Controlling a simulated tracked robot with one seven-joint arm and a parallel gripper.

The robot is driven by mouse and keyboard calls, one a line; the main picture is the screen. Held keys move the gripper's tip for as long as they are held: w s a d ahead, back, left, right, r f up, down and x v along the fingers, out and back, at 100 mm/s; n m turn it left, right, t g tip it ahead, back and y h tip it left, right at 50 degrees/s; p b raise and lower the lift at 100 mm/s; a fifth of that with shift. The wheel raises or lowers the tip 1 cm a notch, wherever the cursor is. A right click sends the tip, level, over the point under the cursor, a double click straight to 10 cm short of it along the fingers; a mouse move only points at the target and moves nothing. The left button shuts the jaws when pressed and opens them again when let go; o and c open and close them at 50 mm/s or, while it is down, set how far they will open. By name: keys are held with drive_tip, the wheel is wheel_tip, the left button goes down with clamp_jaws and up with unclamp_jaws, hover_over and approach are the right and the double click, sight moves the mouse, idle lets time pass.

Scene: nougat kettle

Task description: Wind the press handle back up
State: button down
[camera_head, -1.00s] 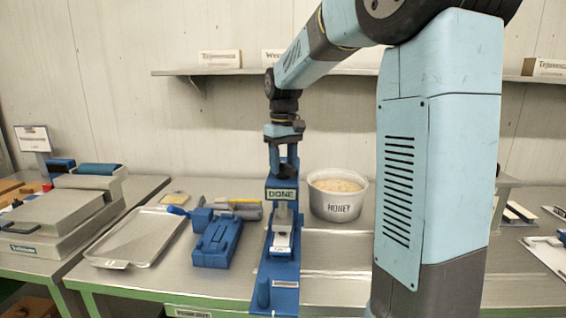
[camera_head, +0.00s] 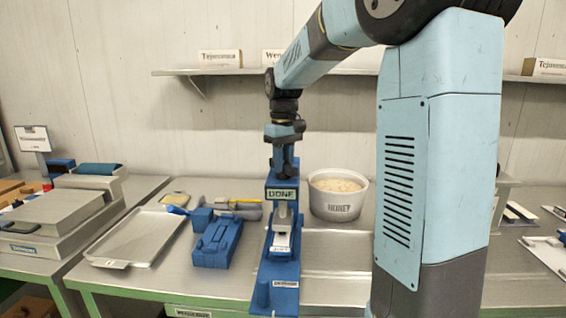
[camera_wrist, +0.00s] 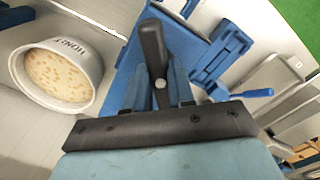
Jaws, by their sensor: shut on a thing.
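The blue press (camera_head: 278,268) stands on the metal bench, with a sign reading DONE (camera_head: 281,194) on its upper front. My gripper (camera_head: 282,168) is at the top of the press, pointing down. In the wrist view, the dark press handle (camera_wrist: 153,50) with a light round pivot lies between the blue fingers of my gripper (camera_wrist: 158,88), which are shut on it. In the head view the handle is hidden by my gripper. A white piece (camera_head: 282,240) sits low inside the press.
A white honey tub (camera_head: 338,205) stands close right of the press, and a blue device (camera_head: 216,242) with a side lever stands close left. A metal tray (camera_head: 135,240) lies further left. A shelf (camera_head: 340,69) with labelled boxes runs along the wall behind.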

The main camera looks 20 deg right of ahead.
drive_tip(key=n, duration=0.4)
drive_tip(key=shift+n, duration=0.3)
drive_tip(key=n, duration=0.5)
drive_tip(key=shift+w+d, duration=0.1)
drive_tip(key=n, duration=0.9)
drive_tip(key=shift+w+n, duration=0.15)
drive_tip(key=shift+n, duration=0.25)
drive_tip(key=c, duration=1)
unclamp_jaws()
drive_tip(key=shift+o, duration=0.2)
drive_tip(key=shift+r, duration=0.1)
wheel_tip(320, 180, up, 14)
drive_tip(key=shift+f, duration=0.25)
